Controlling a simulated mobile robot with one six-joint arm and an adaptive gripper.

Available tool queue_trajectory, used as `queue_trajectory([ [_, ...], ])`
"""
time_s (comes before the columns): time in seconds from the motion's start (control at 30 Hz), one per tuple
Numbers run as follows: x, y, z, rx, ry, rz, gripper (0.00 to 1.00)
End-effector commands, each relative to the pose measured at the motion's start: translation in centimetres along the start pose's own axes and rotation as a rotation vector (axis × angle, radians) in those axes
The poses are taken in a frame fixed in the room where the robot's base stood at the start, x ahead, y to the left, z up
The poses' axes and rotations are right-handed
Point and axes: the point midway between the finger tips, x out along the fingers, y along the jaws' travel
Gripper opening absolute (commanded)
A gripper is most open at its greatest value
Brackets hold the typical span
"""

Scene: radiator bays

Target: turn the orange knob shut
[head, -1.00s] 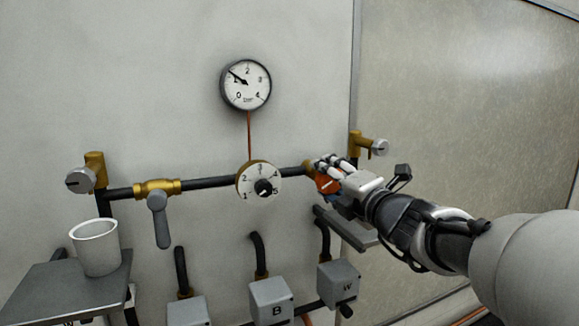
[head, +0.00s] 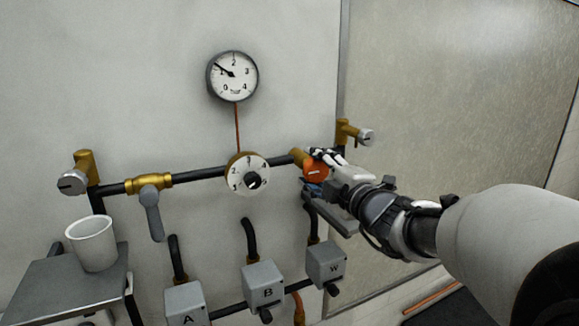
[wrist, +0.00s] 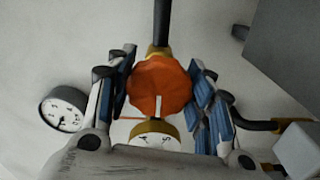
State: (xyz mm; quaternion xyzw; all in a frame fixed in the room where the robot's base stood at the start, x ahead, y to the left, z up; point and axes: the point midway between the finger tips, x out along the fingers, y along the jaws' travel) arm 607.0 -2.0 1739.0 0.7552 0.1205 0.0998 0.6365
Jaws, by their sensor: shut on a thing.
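The orange knob (head: 316,170) sits on a brass valve at the right end of the black pipe, with a pale line across its face. In the wrist view the orange knob (wrist: 160,86) lies between the two fingers, its pale line pointing toward the bottom of the picture. My gripper (head: 322,168) reaches in from the right and is shut on the knob. In the wrist view my gripper (wrist: 162,90) has its blue-padded fingers on either side of the knob. The fingers hide part of its rim.
A numbered dial (head: 247,173), a brass valve with a grey lever (head: 151,213) and a pressure gauge (head: 232,76) are left of the knob. Grey boxes (head: 325,262) hang below. A white cup (head: 92,244) stands on a grey shelf (head: 50,290) at left.

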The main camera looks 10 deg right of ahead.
Motion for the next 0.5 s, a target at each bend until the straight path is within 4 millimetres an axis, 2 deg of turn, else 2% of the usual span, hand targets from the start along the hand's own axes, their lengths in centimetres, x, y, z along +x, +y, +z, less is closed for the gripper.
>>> queue_trajectory([
  [0.27, 0.01, 0.05, -0.03, 0.004, 0.001, 0.002, 0.24],
  [0.3, 0.01, 0.06, -0.03, 0.004, 0.001, 0.002, 0.49],
  [0.5, 0.01, 0.05, -0.02, 0.003, 0.0, 0.001, 0.62],
])
